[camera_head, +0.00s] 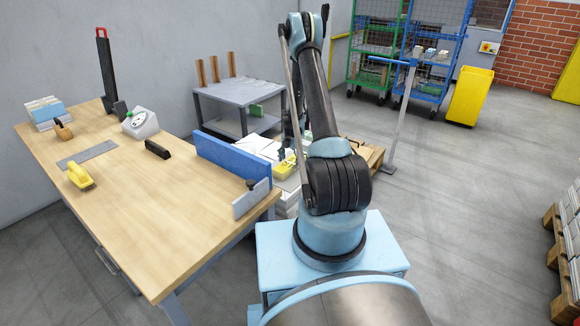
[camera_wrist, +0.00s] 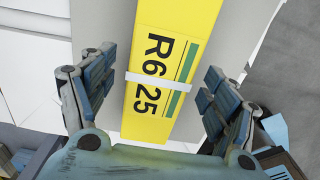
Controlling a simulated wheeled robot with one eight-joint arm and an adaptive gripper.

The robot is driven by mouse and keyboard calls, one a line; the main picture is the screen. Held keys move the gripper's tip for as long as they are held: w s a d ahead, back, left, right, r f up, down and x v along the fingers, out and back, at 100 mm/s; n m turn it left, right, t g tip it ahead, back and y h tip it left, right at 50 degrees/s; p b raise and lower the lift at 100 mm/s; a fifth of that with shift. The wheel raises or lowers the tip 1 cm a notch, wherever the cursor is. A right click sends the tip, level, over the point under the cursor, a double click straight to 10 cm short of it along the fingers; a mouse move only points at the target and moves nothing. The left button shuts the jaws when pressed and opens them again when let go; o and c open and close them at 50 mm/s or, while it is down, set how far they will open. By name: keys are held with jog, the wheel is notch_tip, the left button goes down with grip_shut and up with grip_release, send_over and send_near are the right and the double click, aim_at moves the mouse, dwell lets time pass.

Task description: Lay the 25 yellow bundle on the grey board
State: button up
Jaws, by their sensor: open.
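The yellow bundle (camera_wrist: 150,110), printed "R6 25" with green bars and crossed by a white strap, lies between my fingers in the wrist view. My gripper (camera_wrist: 160,68) is open, one finger on each side of the bundle, with gaps visible. Under the bundle is a flat grey surface (camera_wrist: 117,65), which looks like the grey board. In the head view the yellow bundle (camera_head: 284,170) shows small beside my arm. Contact between bundle and grey surface is hidden.
A wooden workbench (camera_head: 150,215) with a blue upright plate (camera_head: 232,160) stands at the left. A grey side table (camera_head: 238,92) is behind. White paper stacks (camera_head: 262,147) and a wooden pallet (camera_head: 374,156) lie near my gripper. Open floor is at the right.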

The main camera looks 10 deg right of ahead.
jog(key=s+r+m, duration=0.3)
jog(key=s+r, duration=0.1)
jog(key=r, duration=0.8)
jog(key=s+r+m, duration=0.3)
jog(key=s+r, duration=0.1)
jog(key=r, duration=0.8)
jog(key=s+r+m+t, duration=0.1)
jog(key=s+r+m, duration=0.5)
jog(key=s+r, duration=0.65)
jog(key=s+r+m, duration=0.2)
jog(key=s+m, duration=0.6)
jog(key=s, duration=0.9)
jog(key=s+f+m, duration=0.2)
jog(key=s+m, duration=0.1)
jog(key=s, duration=0.3)
jog(key=s+f+m+t, duration=0.1)
jog(key=s+f+m, duration=0.2)
jog(key=s, duration=0.3)
jog(key=shift+s+d+f+m, duration=0.15)
jog(key=shift+s+d+m, duration=0.1)
jog(key=shift+s+m, duration=0.15)
